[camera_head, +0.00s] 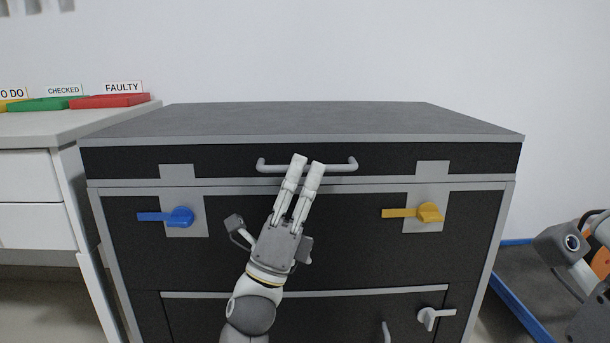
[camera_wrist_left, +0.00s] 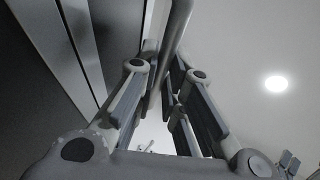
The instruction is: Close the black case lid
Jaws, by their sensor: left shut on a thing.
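The black case (camera_head: 290,235) stands in the middle of the head view. Its lid (camera_head: 300,118), with a grey top and black front edge, lies level on the body, with no clear gap at the front seam. A grey bar handle (camera_head: 340,167) is on the lid's front. My left gripper (camera_head: 308,166) reaches up from below and is shut on this handle. In the left wrist view the handle bar (camera_wrist_left: 177,30) runs between the fingers. A blue latch (camera_head: 180,217) and a yellow latch (camera_head: 429,212) sit below the seam, their levers pointing left.
A white cabinet (camera_head: 35,190) stands close on the left, carrying a red tray (camera_head: 110,100) and a green tray (camera_head: 38,104) with label cards. A lower drawer with a light grey lever (camera_head: 432,316) is under the case front. A blue-edged dark mat (camera_head: 525,290) lies at right.

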